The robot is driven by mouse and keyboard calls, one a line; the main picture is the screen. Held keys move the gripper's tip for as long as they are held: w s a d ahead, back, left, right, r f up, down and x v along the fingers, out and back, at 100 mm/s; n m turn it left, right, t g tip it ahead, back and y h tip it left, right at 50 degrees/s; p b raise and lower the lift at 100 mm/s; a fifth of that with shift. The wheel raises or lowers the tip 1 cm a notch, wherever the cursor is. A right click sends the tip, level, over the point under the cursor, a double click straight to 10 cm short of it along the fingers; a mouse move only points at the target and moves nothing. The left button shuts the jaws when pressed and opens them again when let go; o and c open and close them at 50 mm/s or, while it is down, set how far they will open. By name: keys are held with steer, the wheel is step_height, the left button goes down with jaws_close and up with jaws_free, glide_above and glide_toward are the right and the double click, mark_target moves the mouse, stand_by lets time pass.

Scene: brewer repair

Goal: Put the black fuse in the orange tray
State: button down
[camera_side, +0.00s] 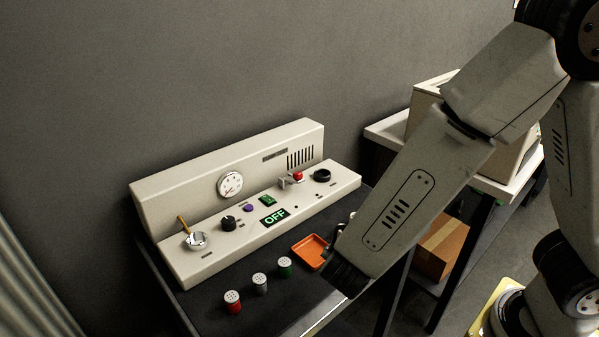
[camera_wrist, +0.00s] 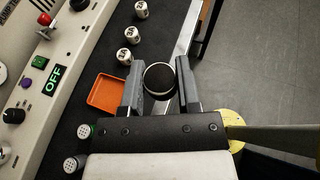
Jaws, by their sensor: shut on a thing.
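The black fuse (camera_wrist: 160,77) shows as a dark round top with a pale rim between the two fingers of my gripper (camera_wrist: 161,82) in the wrist view. My gripper is shut on it. The orange tray (camera_wrist: 105,93) is just left of the fingers in that view and looks empty; the held fuse appears beside it, not over it. How high the fuse is above the table I cannot tell. In the side view the orange tray (camera_side: 311,247) lies on the dark table in front of the panel. My arm hides the fingertips and the fuse there.
Red (camera_side: 232,301), grey (camera_side: 260,284) and green (camera_side: 285,266) capped parts stand left of the tray. The table edge is close to my gripper.

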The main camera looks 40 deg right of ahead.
steer(key=w+f, duration=0.4)
steer(key=w, duration=0.4)
glide_above(314, 253)
steer(key=s, duration=0.1)
step_height(314, 253, down, 4)
steer(key=shift+f, duration=0.2)
steer(key=shift+w+f, duration=0.3)
steer(key=shift+f, duration=0.05)
steer(key=shift+w+f, duration=0.15)
steer(key=shift+f, duration=0.05)
steer(key=shift+w+f, duration=0.15)
steer(key=shift+f, duration=1.5)
steer(key=shift+f, duration=0.1)
